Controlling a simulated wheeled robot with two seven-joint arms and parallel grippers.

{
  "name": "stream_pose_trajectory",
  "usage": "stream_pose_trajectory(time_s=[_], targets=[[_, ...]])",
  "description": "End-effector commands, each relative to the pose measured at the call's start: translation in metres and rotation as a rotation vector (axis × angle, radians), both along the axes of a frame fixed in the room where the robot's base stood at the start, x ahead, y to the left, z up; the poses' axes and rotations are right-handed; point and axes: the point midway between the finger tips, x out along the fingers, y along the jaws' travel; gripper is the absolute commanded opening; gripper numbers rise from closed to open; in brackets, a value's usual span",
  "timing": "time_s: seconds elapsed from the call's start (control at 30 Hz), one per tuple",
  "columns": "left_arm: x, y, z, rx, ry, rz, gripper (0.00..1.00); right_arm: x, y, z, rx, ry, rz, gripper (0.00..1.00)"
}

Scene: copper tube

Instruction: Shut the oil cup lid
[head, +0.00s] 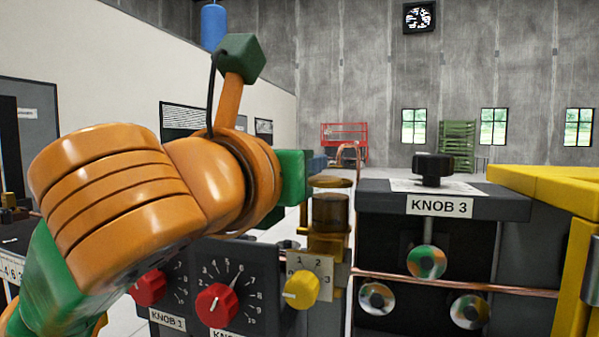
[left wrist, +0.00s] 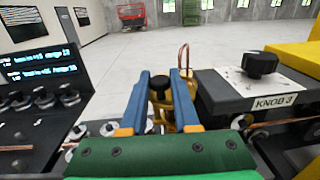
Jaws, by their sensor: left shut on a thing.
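The oil cup (head: 330,213) stands just left of the KNOB 3 box, with a dark amber body and brass fittings. Its round brass lid (head: 331,182) shows flat above the body, with a narrow gap below it. My left gripper (left wrist: 161,84) has its two blue fingers on either side of a black round part and brass parts of the cup (left wrist: 184,108). It is shut on what looks like the lid; the exact contact is hard to see. In the head view my left arm hides the fingers. My right gripper is not in view.
The KNOB 3 box (head: 445,200) with its black knob (head: 433,168) stands close right of the cup. Red knobs (head: 217,305) and a yellow knob (head: 301,289) sit below. A copper tube (head: 460,284) runs along the front. A yellow frame (head: 555,185) is at far right.

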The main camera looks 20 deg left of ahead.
Motion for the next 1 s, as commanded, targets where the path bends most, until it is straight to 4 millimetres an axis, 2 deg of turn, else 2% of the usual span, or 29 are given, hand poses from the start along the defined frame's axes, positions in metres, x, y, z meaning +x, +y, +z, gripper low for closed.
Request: stream_pose_trajectory(time_s=[0.13, 0.37, 0.7, 1.0], targets=[[0.001, -0.008, 0.0, 0.003, -0.002, 0.133, 0.0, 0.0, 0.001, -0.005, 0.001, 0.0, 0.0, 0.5], [0.005, -0.015, 0.002, 0.001, -0.002, 0.354, 0.0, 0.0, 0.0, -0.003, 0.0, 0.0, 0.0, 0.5], [0.013, -0.022, 0.004, 0.0, 0.0, 0.639, 0.0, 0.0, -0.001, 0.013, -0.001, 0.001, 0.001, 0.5], [0.018, -0.025, 0.003, -0.002, 0.001, 0.795, 0.0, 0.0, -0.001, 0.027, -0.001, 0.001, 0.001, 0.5]])
